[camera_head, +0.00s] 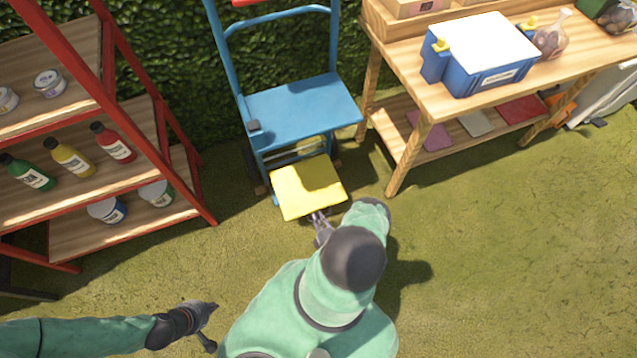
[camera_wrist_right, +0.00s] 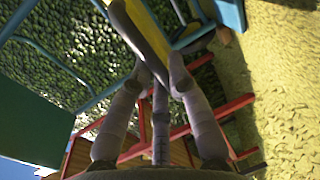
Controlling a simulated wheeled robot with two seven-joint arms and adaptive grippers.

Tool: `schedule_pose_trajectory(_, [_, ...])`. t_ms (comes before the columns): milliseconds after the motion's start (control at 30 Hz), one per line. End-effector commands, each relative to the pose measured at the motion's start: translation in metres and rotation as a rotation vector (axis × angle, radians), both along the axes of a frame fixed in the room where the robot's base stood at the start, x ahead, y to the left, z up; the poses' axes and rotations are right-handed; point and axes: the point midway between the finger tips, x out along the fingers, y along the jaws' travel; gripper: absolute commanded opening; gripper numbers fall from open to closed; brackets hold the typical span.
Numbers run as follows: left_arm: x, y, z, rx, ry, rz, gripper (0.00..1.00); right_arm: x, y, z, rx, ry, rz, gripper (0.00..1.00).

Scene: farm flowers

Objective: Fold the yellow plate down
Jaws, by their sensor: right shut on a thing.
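The yellow plate (camera_head: 307,187) is at the foot of a blue hand cart (camera_head: 303,107). It sticks out toward me, and I cannot tell its exact tilt. My right gripper (camera_head: 318,217) is at the plate's near edge, with its arm hiding the ground behind it. In the right wrist view the fingers (camera_wrist_right: 158,70) close on the plate (camera_wrist_right: 150,30), which shows nearly edge-on. My left gripper (camera_head: 213,318) hangs low at the left, away from the cart; its finger opening is too small to tell.
A red-framed shelf (camera_head: 150,140) with bottles and cans stands at the left. A wooden table (camera_head: 430,92) with a blue-and-white box (camera_head: 483,60) stands at the right. A hedge (camera_head: 170,60) is behind. The grass at the lower right is clear.

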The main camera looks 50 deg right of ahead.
Motion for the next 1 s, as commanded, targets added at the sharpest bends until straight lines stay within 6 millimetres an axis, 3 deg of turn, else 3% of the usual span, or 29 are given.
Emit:
schedule_pose_trajectory(100, [0.0000, 0.0000, -0.0012, 0.000, 0.000, 0.000, 0.00, -0.0021, -0.0006, -0.0087, 0.008, 0.019, -0.005, 0.00])
schedule_pose_trajectory(567, [0.0000, 0.0000, -0.0024, 0.000, 0.000, 0.000, 0.00, -0.0028, -0.0010, -0.0115, 0.008, 0.021, -0.008, 0.00])
schedule_pose_trajectory(600, [0.0000, 0.0000, -0.0024, 0.000, 0.000, 0.000, 0.00, -0.0027, -0.0010, -0.0115, 0.008, 0.021, -0.008, 0.27])
schedule_pose_trajectory(633, [0.0000, 0.0001, -0.0025, 0.000, 0.000, 0.000, 0.00, -0.0026, -0.0008, -0.0116, 0.008, 0.021, -0.007, 0.30])
schedule_pose_trajectory(1000, [-0.0001, 0.0000, -0.0020, 0.000, 0.000, 0.000, 0.00, -0.0017, 0.0063, -0.0124, 0.018, 0.021, 0.001, 0.30])
